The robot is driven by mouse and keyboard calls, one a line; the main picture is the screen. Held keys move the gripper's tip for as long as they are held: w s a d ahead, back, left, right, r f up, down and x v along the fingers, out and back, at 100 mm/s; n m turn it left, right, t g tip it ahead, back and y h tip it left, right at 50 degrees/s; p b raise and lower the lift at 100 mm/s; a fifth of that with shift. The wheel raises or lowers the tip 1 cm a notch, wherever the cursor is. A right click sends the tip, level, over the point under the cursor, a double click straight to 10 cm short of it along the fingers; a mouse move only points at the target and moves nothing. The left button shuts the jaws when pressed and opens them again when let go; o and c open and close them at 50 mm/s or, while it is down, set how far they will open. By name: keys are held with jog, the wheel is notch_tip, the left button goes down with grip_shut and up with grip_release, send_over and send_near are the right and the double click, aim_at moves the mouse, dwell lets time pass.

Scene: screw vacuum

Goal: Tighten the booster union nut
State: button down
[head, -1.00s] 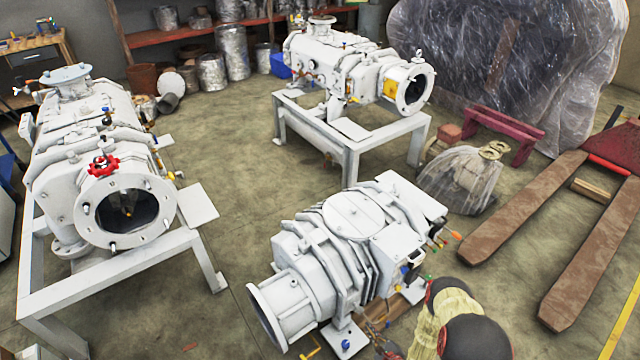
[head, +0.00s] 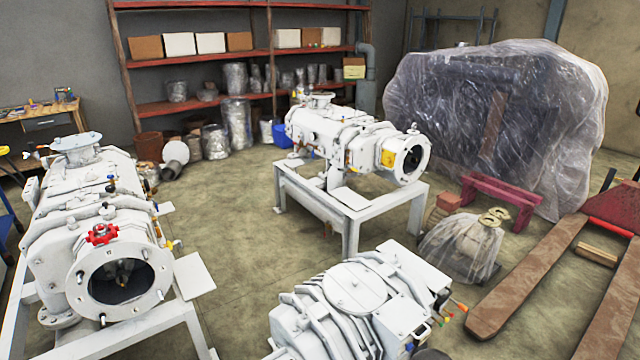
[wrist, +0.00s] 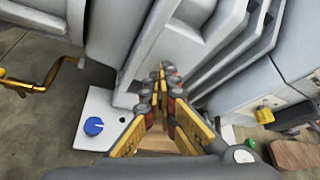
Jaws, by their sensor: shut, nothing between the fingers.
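A white ribbed pump body (head: 355,295), perhaps the booster, stands at the bottom of the head view, its lower part cut off. In the wrist view, a white ribbed housing (wrist: 215,45) fills the upper middle. My gripper (wrist: 161,72) shows there, with yellow and dark fingers closed together and empty. The fingertips point toward the housing; I cannot tell whether they touch it. A blue knob (wrist: 93,126) sits on a white foot plate left of the fingers. A yellow knob (wrist: 264,115) is to the right. I cannot make out the union nut in either view.
A pallet jack (head: 530,275) is at right. A plastic-wrapped bulk (head: 490,120) and shelves (head: 200,104) stand behind. Floor (head: 235,225) between pumps is clear.

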jog(key=shift+w+d+f, duration=0.15)
jog(key=shift+d, duration=0.1)
dwell(0.5)
jog(key=shift+w+d+r, duration=0.1)
jog(key=shift+w+r, duration=0.1)
jog(key=shift+w+d+r, duration=0.2)
jog(key=shift+d+r, duration=0.05)
jog(key=shift+r, duration=0.05)
jog(key=shift+w+d+r, duration=0.1)
jog(key=shift+w+d, duration=0.15)
jog(key=shift+d, duration=0.2)
dwell(0.5)
jog(key=shift+r, duration=0.1)
jog(key=s+d, duration=0.3)
jog(key=s, duration=0.2)
jog(key=shift+d+r, duration=0.15)
jog(key=shift+r, duration=0.1)
dwell(0.4)
